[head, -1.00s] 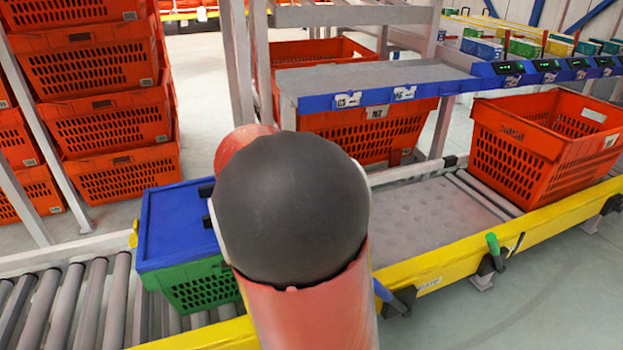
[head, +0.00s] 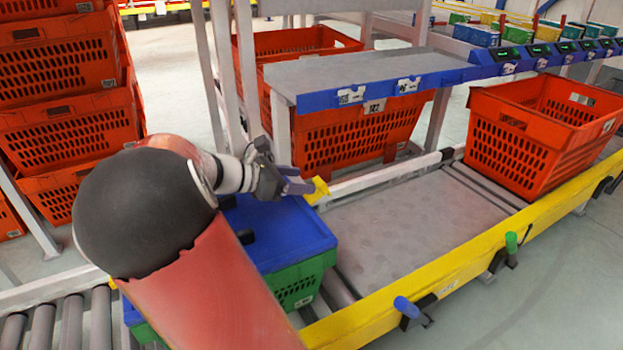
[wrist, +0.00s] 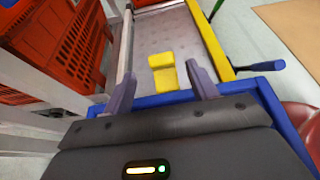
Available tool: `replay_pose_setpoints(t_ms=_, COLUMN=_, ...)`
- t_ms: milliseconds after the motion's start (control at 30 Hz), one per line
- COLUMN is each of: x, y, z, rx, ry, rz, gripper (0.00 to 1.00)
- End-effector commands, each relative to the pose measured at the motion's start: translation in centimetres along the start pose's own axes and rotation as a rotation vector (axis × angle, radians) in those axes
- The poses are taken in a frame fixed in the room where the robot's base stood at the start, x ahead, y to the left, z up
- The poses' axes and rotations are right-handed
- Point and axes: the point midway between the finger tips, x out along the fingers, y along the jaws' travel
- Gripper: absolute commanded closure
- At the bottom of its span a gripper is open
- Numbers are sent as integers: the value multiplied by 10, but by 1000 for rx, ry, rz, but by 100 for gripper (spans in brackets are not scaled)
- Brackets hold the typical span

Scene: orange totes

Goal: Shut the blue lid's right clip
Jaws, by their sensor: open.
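The blue lid (head: 295,232) sits on a green tote (head: 300,282) on the conveyor; my arm hides its left part. A yellow clip (head: 318,190) stands out at the lid's far right side, just beyond my fingertips. In the wrist view the yellow clip (wrist: 163,75) shows past the lid's blue edge (wrist: 158,100), between and slightly ahead of my fingers. My gripper (head: 298,184) is open and empty over the lid's far edge. Both fingers of my gripper (wrist: 162,88) show, apart from the clip. Whether they touch the lid is unclear.
An orange tote (head: 545,135) stands to the right on the conveyor, with bare grey belt (head: 400,235) between. A shelf with a blue front edge (head: 375,88) and an orange tote under it (head: 350,140) stand behind. Stacked orange totes (head: 60,130) stand at left.

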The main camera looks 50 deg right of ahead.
Motion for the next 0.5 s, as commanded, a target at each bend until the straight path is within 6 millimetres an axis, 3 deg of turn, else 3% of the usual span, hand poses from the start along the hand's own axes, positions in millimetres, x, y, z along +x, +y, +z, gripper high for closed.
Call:
replay_pose_setpoints(t_ms=300, x=51, y=-1, z=-2, rx=1, ry=-1, rz=-4, gripper=42)
replay_pose_setpoints(t_ms=500, x=64, y=-1, z=-1, rx=1, ry=1, rz=-1, gripper=42)
